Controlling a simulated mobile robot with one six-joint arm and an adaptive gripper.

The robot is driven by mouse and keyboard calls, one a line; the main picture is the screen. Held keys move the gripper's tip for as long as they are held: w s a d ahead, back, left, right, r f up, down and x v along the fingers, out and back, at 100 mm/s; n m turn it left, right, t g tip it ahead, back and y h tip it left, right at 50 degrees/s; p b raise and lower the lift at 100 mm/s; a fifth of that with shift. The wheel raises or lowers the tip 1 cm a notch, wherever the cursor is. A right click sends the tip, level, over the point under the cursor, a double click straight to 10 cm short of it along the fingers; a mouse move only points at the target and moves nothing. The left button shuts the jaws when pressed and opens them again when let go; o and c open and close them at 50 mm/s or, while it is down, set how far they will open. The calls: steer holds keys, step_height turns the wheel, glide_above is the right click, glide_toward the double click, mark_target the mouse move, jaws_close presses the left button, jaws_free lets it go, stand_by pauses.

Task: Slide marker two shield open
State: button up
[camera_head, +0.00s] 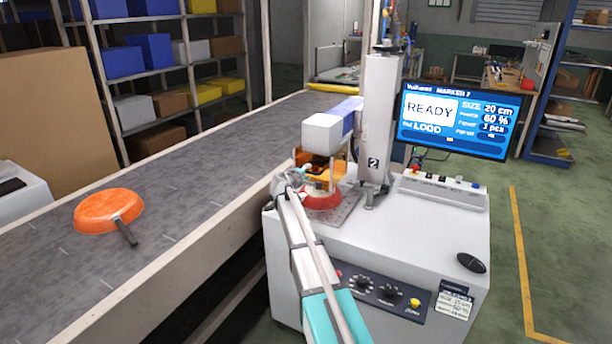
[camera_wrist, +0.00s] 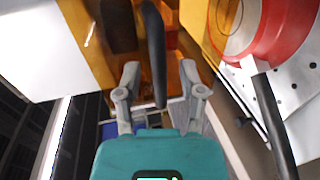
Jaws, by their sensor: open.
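Marker two (camera_head: 380,130), a white machine labelled 2, has an orange see-through shield (camera_head: 340,172) at its work area. The shield fills much of the top of the wrist view (camera_wrist: 122,40). A red pan (camera_head: 322,203) sits on the marker's plate beside the shield; it shows at right in the wrist view (camera_wrist: 284,35) with its black handle. My gripper (camera_head: 287,181) is open at the shield's left front side. In the wrist view, a dark upright bar (camera_wrist: 156,50), apparently the shield's handle, lies between my spread fingers (camera_wrist: 160,80). Contact with it cannot be told.
The conveyor (camera_head: 190,165) runs along the left, carrying an orange pan (camera_head: 108,211) with a dark handle. The marker's screen (camera_head: 455,120) reads READY. A button box (camera_head: 443,190) and a black mouse (camera_head: 471,263) are on the cabinet top. Shelves stand behind the conveyor.

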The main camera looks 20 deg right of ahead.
steer(key=shift+w+d, duration=0.1)
steer(key=shift+d, duration=0.05)
jaws_close()
stand_by(0.4)
step_height(320, 180, up, 8)
steer(key=p, duration=0.8)
steer(key=shift+r, duration=0.15)
jaws_free()
stand_by(0.5)
